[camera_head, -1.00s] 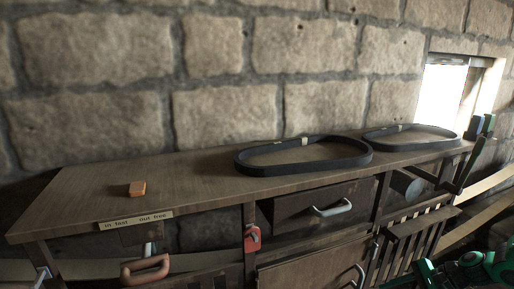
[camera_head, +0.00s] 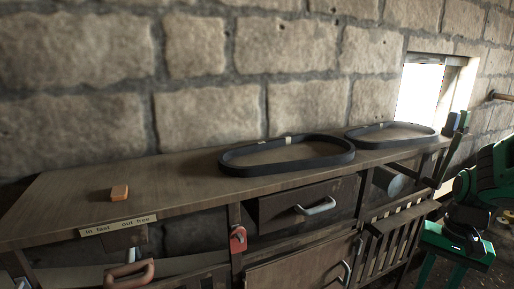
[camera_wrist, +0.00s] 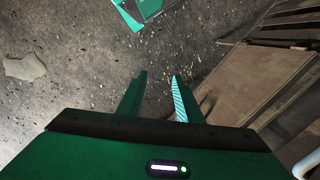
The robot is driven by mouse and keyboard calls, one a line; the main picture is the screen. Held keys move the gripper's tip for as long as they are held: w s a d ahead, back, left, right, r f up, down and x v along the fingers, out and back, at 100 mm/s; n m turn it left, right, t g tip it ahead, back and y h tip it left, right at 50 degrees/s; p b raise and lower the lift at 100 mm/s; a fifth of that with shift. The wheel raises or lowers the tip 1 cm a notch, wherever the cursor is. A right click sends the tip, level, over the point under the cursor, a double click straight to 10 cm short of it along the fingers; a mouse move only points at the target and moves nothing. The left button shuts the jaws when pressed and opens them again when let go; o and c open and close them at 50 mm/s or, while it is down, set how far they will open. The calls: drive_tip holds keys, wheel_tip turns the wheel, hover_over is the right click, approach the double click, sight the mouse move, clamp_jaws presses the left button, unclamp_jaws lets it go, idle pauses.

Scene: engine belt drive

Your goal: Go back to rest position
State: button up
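My gripper (camera_wrist: 158,80) is in the wrist view, pointing at the speckled floor. Its two green fingers stand apart with nothing between them. In the head view, green and black arm parts of mine show at the right edge, to the right of the workbench; the fingertips cannot be made out there. Two black belts lie flat on the wooden workbench (camera_head: 70,200): the nearer belt (camera_head: 235,168) in the middle and the farther belt (camera_head: 432,136) to its right.
Below are a drawer with a pale handle (camera_head: 315,206), a red part (camera_head: 238,239) and a slatted rack (camera_head: 395,235). In the wrist view, wooden panels (camera_wrist: 255,80) stand right of my gripper; floor lies below it.

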drive_tip(key=shift+o, duration=0.3)
drive_tip(key=s+a+r+n, duration=0.1)
drive_tip(key=s+a+r, duration=0.1)
drive_tip(key=s+r, duration=0.4)
drive_tip(key=s, duration=0.3)
drive_tip(key=shift+s+n+h, duration=0.25)
drive_tip(key=shift+n+h, duration=0.05)
drive_tip(key=shift+n, duration=0.1)
drive_tip(key=shift+a, duration=0.1)
drive_tip(key=shift+f, duration=0.1)
